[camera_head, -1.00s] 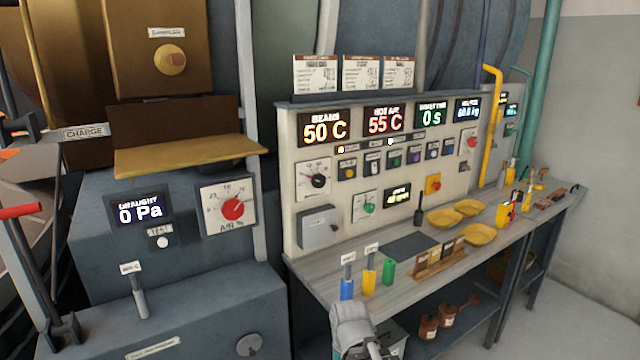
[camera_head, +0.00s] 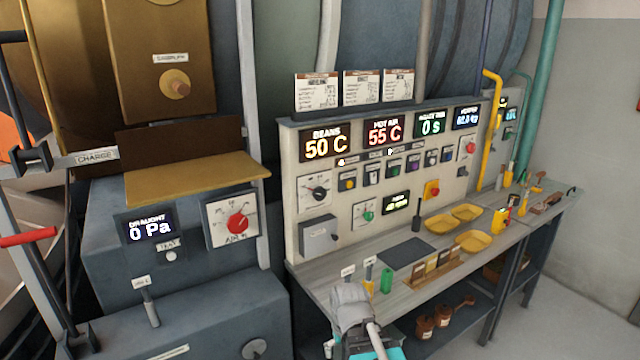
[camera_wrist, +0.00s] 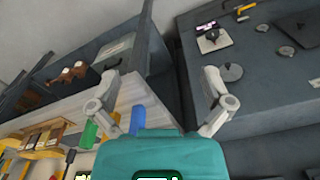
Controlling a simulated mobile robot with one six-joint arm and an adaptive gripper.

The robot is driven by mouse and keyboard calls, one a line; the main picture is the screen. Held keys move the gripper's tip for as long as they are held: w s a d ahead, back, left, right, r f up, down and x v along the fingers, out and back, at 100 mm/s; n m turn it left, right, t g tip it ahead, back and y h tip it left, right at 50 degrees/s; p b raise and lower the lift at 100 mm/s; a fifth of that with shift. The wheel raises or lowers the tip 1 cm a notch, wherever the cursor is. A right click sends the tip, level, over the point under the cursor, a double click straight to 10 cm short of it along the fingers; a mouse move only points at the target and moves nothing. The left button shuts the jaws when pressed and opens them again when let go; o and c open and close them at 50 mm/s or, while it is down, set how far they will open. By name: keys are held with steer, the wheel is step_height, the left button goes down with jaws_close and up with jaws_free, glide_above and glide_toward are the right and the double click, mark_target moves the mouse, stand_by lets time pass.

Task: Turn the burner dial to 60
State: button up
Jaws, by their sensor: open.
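The panel over the workbench carries a black-knobbed dial with a white scale plate (camera_head: 319,188) and a smaller green-knobbed dial (camera_head: 367,215). A red-knobbed dial marked AIR % (camera_head: 238,223) sits on the grey housing to the left. I cannot read which dial is the burner dial. My gripper (camera_wrist: 160,80) shows in the wrist view with its two fingers wide apart and nothing between them. In the head view my arm is at the bottom centre, in front of the bench's near end and apart from the dials; the fingertips are not clear there.
The bench (camera_head: 335,287) holds a green cylinder (camera_head: 387,280), yellow trays (camera_head: 474,241) and a small sample rack (camera_head: 434,268). A grey box (camera_head: 318,236) projects below the black dial. Displays read 50 C, 55 C and 0 s. Air before the panel is clear.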

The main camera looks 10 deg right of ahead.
steer(key=w+r+p, duration=0.4)
steer(key=r+p, duration=0.3)
steer(key=r, duration=0.1)
steer(key=n+t+y+p, duration=0.4)
steer(key=t+y, duration=0.1)
steer(key=t, duration=0.7)
glide_toward(321, 194)
steer(key=s+d, duration=0.1)
steer(key=s, duration=0.1)
steer(key=shift+s+r, duration=0.15)
steer(key=shift+r, duration=0.25)
steer(key=b+x, duration=0.5)
steer(key=x, duration=0.9)
steer(key=shift+r, duration=0.1)
steer(key=shift+s, duration=0.1)
steer(key=c, duration=1)
